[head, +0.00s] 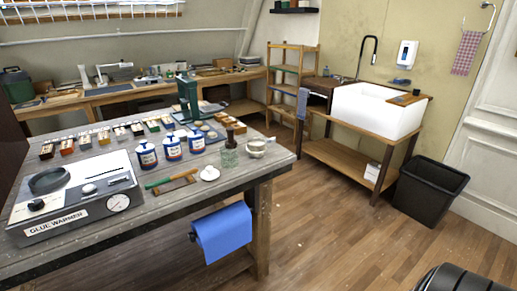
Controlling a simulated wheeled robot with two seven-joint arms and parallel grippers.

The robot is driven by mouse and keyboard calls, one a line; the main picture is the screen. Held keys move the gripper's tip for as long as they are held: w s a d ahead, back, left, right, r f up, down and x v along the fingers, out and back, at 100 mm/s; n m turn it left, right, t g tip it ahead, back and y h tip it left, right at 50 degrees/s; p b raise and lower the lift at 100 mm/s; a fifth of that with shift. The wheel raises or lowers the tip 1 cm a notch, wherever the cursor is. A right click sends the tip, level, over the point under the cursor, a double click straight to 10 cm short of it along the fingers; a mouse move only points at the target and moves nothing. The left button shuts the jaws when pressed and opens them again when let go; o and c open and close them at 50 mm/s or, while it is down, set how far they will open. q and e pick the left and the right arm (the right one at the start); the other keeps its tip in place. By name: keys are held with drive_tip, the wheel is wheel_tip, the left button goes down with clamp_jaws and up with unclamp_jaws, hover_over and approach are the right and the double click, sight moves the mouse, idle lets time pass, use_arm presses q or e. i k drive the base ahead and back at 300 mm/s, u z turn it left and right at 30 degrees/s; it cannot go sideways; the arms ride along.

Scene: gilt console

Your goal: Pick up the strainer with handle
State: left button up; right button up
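A small pale bowl-shaped item with a short side projection (257,148) sits near the right corner of the grey workbench (240,176). It looks most like the strainer with handle, but it is too small to be sure. A glass jar with a dark stopper (229,152) stands just left of it. Neither of my grippers is in the head view.
The workbench also holds a glue warmer (75,200), blue-and-white tins (172,147), a white lump (210,173) and a green device (188,98). A blue towel (223,232) hangs at its front. A black bin (429,190) stands right; wooden floor between is clear.

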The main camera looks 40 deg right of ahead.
sight(262, 147)
drive_tip(key=k, duration=1.65)
drive_tip(key=z, duration=1.5)
drive_tip(key=i, duration=6.15)
drive_tip(key=u, duration=2.5)
